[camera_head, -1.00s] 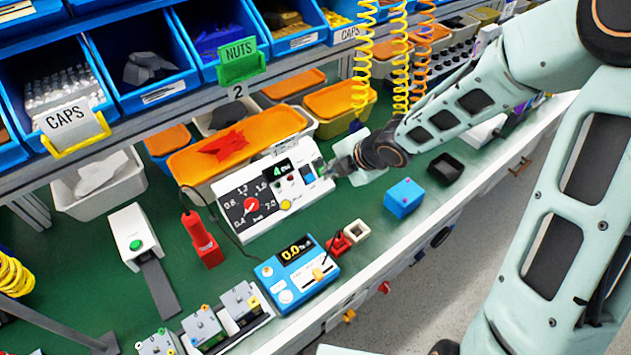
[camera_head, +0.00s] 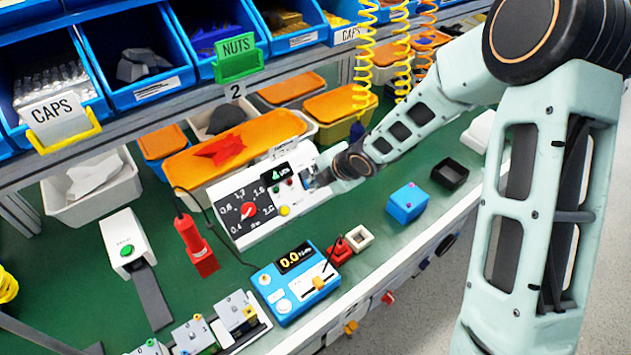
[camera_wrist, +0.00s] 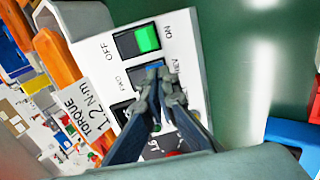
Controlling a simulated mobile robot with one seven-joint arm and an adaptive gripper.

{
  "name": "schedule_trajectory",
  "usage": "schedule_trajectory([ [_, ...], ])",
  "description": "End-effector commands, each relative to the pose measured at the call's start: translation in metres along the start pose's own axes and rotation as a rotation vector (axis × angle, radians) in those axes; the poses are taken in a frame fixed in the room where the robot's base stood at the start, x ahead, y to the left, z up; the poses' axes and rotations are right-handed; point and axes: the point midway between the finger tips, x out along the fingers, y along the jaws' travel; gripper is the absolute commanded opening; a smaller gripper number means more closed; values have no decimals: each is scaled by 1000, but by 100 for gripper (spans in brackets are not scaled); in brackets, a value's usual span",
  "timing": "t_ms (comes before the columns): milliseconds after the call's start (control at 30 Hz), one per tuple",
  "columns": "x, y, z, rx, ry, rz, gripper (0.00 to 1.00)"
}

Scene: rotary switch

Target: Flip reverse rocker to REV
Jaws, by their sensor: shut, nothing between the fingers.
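The white control unit (camera_head: 265,228) has a black dial face with a red knob (camera_head: 249,210), a small display with green digits, and a yellow button. In the wrist view, its panel (camera_wrist: 190,55) carries a green-lit rocker (camera_wrist: 140,40) marked OFF and ON. Below it is the FWD/REV rocker (camera_wrist: 152,67), with a blue part visible. My gripper (camera_wrist: 160,84) is shut and empty, its tips over this rocker and partly hiding it. Contact and the rocker's tilt cannot be told. In the head view my gripper (camera_head: 316,181) is at the unit's right end.
A torque label (camera_wrist: 90,115) is at the left in the wrist view. A blue cube (camera_head: 407,203) and a black open box (camera_head: 450,173) stand right of the unit. A blue meter (camera_head: 297,283) stands in front. Orange-lidded bins (camera_head: 230,147) are behind.

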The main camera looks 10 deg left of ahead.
Motion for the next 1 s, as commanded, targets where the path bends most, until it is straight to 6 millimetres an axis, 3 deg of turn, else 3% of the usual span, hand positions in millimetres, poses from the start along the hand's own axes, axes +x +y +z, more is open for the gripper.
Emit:
schedule_trajectory([
  [467, 13, -7, 1, 0, -3, 85, 0],
  [1000, -2, 5, 0, 0, -1, 86, 0],
])
